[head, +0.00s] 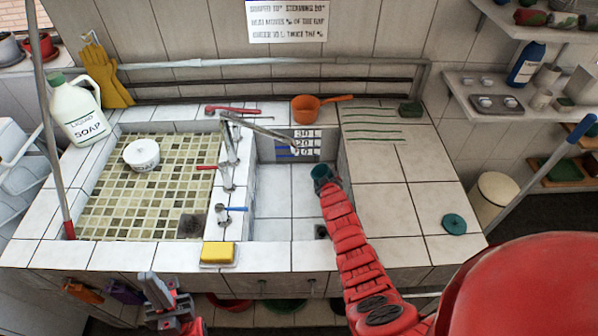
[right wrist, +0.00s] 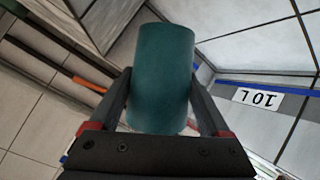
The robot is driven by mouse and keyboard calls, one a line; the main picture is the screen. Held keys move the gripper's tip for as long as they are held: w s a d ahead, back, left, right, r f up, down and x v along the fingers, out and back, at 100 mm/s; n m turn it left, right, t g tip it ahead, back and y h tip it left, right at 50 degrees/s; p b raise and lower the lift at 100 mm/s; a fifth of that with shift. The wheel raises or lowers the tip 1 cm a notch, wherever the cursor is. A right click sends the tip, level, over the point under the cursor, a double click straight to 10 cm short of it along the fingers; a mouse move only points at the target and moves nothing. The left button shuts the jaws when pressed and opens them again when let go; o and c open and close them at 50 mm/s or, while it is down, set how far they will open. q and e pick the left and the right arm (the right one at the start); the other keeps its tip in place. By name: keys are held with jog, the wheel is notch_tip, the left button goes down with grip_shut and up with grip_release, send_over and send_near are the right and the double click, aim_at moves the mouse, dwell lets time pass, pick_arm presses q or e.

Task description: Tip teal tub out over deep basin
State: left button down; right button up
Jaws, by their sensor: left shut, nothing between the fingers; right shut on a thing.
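The teal tub (head: 321,174) is in the right part of the deep basin's opening in the head view. My right gripper (right wrist: 160,100) is shut on it, one finger on each side, and the tub (right wrist: 163,62) fills the middle of the right wrist view. I cannot tell whether anything is in it. The deep basin (head: 272,195) is white-tiled, with volume marks on its back wall; a 10 L label (right wrist: 258,99) shows close by in the right wrist view. My red right arm covers part of the basin's right side. My left gripper (head: 158,288) is shut and empty in front of the counter.
A shallow mosaic basin (head: 120,190) with a white tub (head: 141,154) lies left. Taps (head: 228,150) and a spout stand between the basins. A yellow sponge (head: 218,252) lies at the front edge, an orange pan (head: 306,108) behind. The right counter (head: 385,215) is mostly clear.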

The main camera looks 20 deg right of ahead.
jog(key=shift+d+r, duration=0.1)
jog(key=shift+d, duration=0.05)
jog(key=shift+d+b, duration=0.1)
jog(key=shift+b, duration=0.25)
jog(key=shift+d+r+m+y+b, duration=0.1)
jog(key=shift+r+m+y+b, duration=0.25)
jog(key=shift+r, duration=0.1)
jog(key=r+b, duration=0.1)
jog(key=b, duration=0.2)
jog(key=d+r+m+t+y+b, duration=0.1)
jog(key=b, duration=0.3)
jog(key=s+d+r+m+y+b, duration=0.1)
jog(key=b, duration=0.2)
jog(key=shift+d+r+t+b, duration=0.15)
jog(key=shift+r+t+b, duration=0.15)
jog(key=shift+t, duration=0.1)
jog(key=shift+s+d+r+m+b, duration=0.1)
jog(key=shift+d+r+m+b, duration=0.05)
jog(key=shift+m+b, duration=0.15)
jog(key=shift+r, duration=0.2)
